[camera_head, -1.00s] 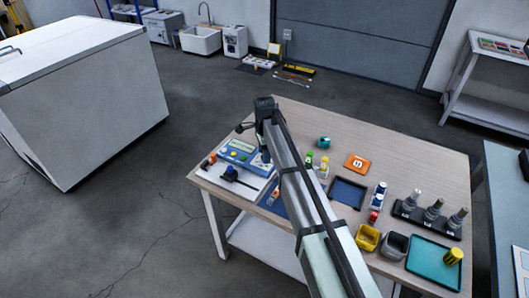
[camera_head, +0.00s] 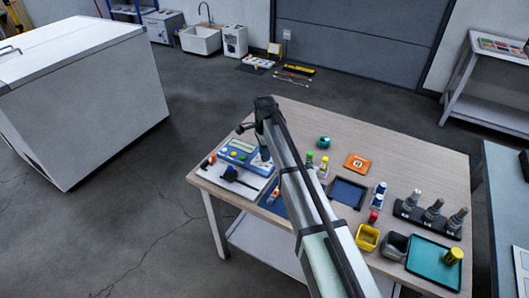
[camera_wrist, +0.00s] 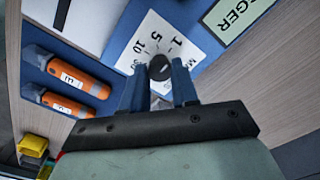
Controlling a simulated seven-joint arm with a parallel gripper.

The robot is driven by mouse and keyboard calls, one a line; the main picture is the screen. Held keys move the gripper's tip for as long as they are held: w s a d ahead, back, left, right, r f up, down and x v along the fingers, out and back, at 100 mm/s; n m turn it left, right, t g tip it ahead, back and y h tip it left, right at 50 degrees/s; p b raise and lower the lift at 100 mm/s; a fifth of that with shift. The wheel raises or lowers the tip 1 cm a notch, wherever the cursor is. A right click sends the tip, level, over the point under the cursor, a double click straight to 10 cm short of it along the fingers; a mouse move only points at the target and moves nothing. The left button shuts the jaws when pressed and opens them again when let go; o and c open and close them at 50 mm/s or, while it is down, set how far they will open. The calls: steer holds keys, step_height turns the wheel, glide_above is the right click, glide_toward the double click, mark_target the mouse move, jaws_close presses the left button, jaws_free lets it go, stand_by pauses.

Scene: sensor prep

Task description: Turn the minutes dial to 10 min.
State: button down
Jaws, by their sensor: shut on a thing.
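The minutes dial (camera_wrist: 159,67) is a small round black knob on a white scale plate (camera_wrist: 168,27) printed with 1, 5, 10 and a partly hidden number. In the wrist view my gripper (camera_wrist: 160,74) has its two blue fingers shut on the knob, one on each side. A light mark shows on the knob, but it is too small to tell which number it points to. In the head view the blue and grey device (camera_head: 240,151) stands at the table's left, and my arm hides the dial there.
On the table (camera_head: 300,116) are an orange tile (camera_head: 357,162), a dark blue tray (camera_head: 347,193), yellow and grey bins and a teal tray (camera_head: 432,268).

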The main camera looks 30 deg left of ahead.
steer(key=n, duration=0.4)
steer(key=shift+n, duration=0.3)
steer(key=n, duration=0.4)
steer(key=shift+n, duration=0.3)
steer(key=n, duration=0.4)
steer(key=shift+n, duration=2)
steer(key=c, duration=0.8)
jaws_free()
steer(key=shift+c, duration=0.2)
